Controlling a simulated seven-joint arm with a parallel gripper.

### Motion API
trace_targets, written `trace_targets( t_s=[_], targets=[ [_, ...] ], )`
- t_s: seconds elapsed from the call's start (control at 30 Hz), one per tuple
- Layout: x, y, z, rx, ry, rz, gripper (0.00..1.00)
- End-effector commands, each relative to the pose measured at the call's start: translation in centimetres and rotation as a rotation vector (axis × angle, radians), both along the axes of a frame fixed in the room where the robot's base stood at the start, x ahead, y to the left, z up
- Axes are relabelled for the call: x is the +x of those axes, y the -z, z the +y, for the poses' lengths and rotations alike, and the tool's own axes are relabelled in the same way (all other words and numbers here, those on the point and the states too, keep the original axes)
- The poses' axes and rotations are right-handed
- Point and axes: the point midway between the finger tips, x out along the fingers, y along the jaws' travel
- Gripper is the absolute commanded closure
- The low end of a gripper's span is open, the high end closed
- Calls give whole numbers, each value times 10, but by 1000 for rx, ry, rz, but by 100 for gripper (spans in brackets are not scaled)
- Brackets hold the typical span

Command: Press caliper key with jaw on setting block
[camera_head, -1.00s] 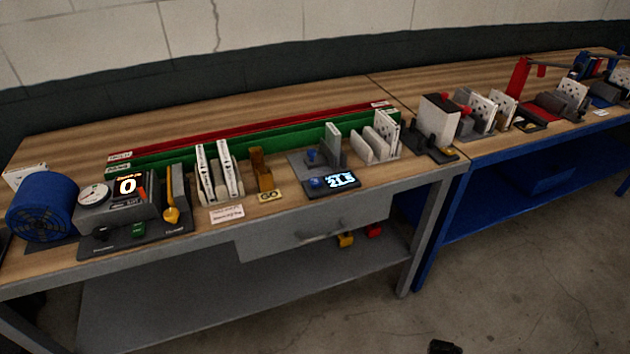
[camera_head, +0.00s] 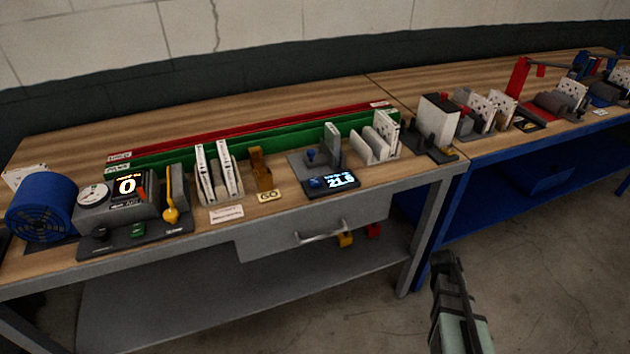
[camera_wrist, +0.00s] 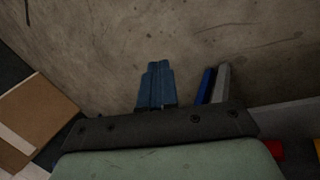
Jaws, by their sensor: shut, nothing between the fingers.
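The caliper unit shows in the head view as a dark base with a lit display (camera_head: 340,180) reading about 21.5. A small blue key or knob (camera_head: 316,183) sits left of the digits. Behind it, a blue knob (camera_head: 311,155) and an upright grey block (camera_head: 332,138) stand on a grey plate; which part is the jaw or setting block is not clear. My gripper (camera_head: 446,258) is in front of the bench at the lower right, well away from the caliper. In the wrist view its fingers (camera_wrist: 156,85) are together and empty, with floor behind them.
An amber holder (camera_head: 262,170) with a GO tag (camera_head: 269,196) and white boxed filters (camera_head: 219,170) stand left of the caliper. A white rack (camera_head: 376,145) stands right. A drawer handle (camera_head: 321,233) juts from the bench front. Open floor lies around my gripper.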

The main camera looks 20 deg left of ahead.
Motion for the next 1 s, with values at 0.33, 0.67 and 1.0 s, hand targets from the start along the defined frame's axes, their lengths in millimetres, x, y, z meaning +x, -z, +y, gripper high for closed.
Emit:
trace_targets(
  t_s=[0.33,0.67,1.0],
  targets=[
    [89,-89,18,-85,-67,-184,100],
    [157,-188,41,-161,-117,-356,100],
    [202,-298,81,-223,-151,-521,100]
  ],
)
